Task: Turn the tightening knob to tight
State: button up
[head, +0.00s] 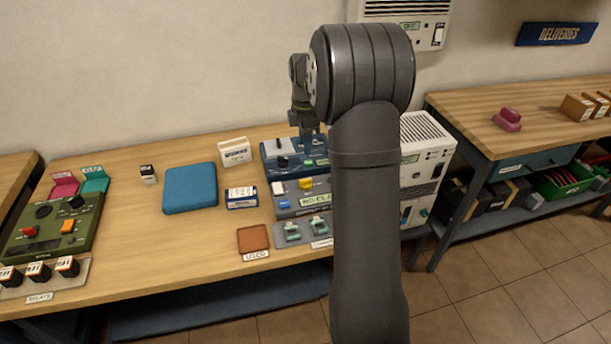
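A blue panel device (268,150) stands at the back of the wooden bench, left of my arm. It carries a dark control (282,161) on its left part. My gripper (306,136) points down over this device, close above its rear part. Its fingers are small and dark here, so I cannot tell whether they are open or touching a control. No knob label reading "tight" is legible, so I cannot tell which control is the tightening knob. My arm hides the right side of the device.
A grey panel (284,203) with yellow, white and blue controls sits in front. A green control box (45,235) is at far left. A blue pad (189,187), small boxes and a brown tray (253,239) lie between. A white cabinet (428,140) stands right of my arm.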

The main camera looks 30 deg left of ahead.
aim_at(305, 179)
notch_tip(305, 179, down, 13)
jog(key=shift+f, duration=0.2)
grip_shut()
